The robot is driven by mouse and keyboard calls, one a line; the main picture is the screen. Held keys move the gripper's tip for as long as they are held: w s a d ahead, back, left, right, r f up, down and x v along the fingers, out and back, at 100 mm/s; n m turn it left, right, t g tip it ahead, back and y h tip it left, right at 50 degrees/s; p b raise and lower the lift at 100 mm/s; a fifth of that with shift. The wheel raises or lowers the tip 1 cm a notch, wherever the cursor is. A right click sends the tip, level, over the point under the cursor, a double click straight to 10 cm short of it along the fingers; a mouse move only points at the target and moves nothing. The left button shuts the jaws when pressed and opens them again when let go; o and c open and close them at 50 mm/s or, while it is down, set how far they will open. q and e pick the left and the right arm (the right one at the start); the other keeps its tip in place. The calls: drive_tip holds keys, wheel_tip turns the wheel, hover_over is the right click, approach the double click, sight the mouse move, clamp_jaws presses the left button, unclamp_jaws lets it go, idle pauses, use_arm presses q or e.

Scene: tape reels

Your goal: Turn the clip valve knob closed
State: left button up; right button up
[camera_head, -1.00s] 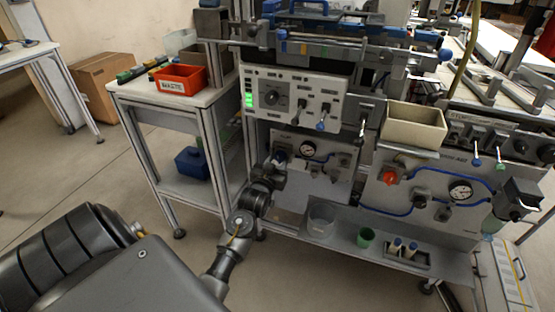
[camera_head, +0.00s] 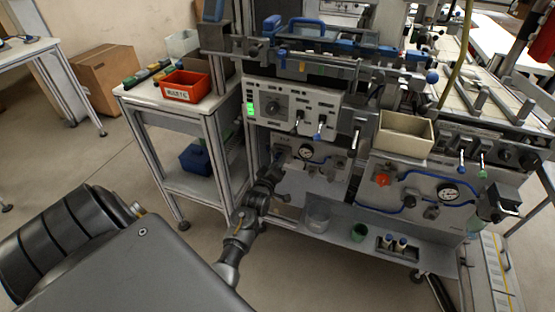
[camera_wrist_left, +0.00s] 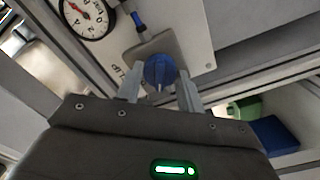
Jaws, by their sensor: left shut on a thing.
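The clip valve knob (camera_wrist_left: 159,70) is a round blue knob on a pale panel, beside partly readable "CLIP" lettering, in the left wrist view. My left gripper (camera_wrist_left: 160,88) is shut on it, one grey finger on each side. In the head view my left gripper (camera_head: 279,162) is at the left part of the small gauge panel (camera_head: 325,170), below the control box. It hides the knob there. A pressure gauge (camera_head: 306,152) sits right of the gripper and also shows in the left wrist view (camera_wrist_left: 88,18). My right gripper is not in view.
The control box (camera_head: 291,106) with levers is above. A red knob (camera_head: 382,179) is on the panel to the right. A side table (camera_head: 150,103) stands left.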

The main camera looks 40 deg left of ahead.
use_arm(q)
drive_tip(key=n+p, duration=0.2)
drive_tip(key=n, duration=0.3)
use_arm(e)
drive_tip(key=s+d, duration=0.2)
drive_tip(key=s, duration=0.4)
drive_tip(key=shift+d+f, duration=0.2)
use_arm(q)
drive_tip(key=shift+n+p, duration=0.3)
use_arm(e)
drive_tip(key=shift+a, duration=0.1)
use_arm(q)
drive_tip(key=o, duration=1)
drive_tip(key=v, duration=1)
drive_tip(key=shift+s+d, duration=0.25)
drive_tip(key=shift+s, duration=0.1)
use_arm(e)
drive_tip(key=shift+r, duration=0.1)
